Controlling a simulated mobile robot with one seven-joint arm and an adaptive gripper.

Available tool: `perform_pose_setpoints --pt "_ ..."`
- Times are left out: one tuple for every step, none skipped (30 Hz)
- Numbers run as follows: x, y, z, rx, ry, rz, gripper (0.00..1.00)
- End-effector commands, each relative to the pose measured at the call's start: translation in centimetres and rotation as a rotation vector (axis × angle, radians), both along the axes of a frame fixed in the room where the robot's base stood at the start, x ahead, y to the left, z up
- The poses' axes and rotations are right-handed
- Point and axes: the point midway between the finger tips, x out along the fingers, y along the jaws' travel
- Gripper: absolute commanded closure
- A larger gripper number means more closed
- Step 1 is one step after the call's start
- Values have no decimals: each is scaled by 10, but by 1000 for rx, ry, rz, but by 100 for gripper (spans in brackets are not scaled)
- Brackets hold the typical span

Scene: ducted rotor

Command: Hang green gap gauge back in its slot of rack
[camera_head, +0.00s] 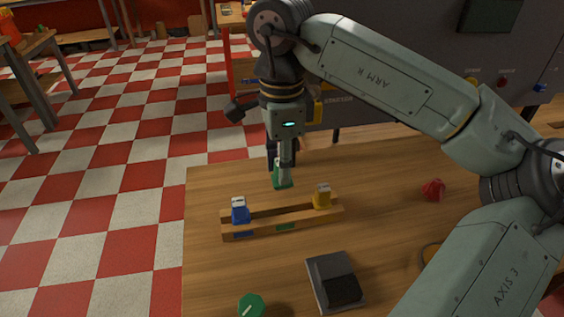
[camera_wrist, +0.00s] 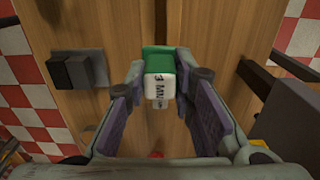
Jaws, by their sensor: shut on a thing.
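The green gap gauge (camera_head: 281,180) hangs below my gripper (camera_head: 284,166), clear of the rack. In the wrist view, the gauge (camera_wrist: 158,65) has a green body and a white face with dark lettering, between the two fingers. My gripper is shut on it. The wooden rack (camera_head: 265,229) stands on the table below. A blue gauge (camera_head: 239,212) sits at its left end and a yellow gauge (camera_head: 322,198) towards its right end. A green label (camera_head: 286,226) marks the rack's middle front, with an empty stretch above it. The gauge's lower end is hidden in the wrist view.
A dark grey device (camera_head: 334,281) lies on the table (camera_head: 400,215) in front of the rack. A green knob-like piece (camera_head: 252,305) is at the near edge, and a small red object (camera_head: 433,189) is to the right. A grey cabinet (camera_head: 400,70) stands behind the table.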

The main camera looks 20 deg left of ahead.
Motion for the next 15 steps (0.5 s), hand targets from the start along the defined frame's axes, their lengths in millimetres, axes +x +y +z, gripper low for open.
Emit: perform_pose_setpoints --pt "0 0 -7 0 0 0 100" --pt "0 0 -10 0 0 0 100" --pt "0 0 -14 0 0 0 100" --pt "0 0 -16 0 0 0 100" --pt "0 0 -19 0 0 0 100" --pt "0 0 -24 0 0 0 100" --pt "0 0 -27 0 0 -1 100" --pt "0 0 -30 0 0 -1 100" --pt "0 0 -34 0 0 -1 100" --pt "0 0 -37 0 0 -1 100" --pt "0 0 -40 0 0 -1 100" --pt "0 0 -44 0 0 -1 100" --pt "0 0 -46 0 0 -1 100" --pt "0 0 -49 0 0 -1 100" --pt "0 0 -52 0 0 -1 100"
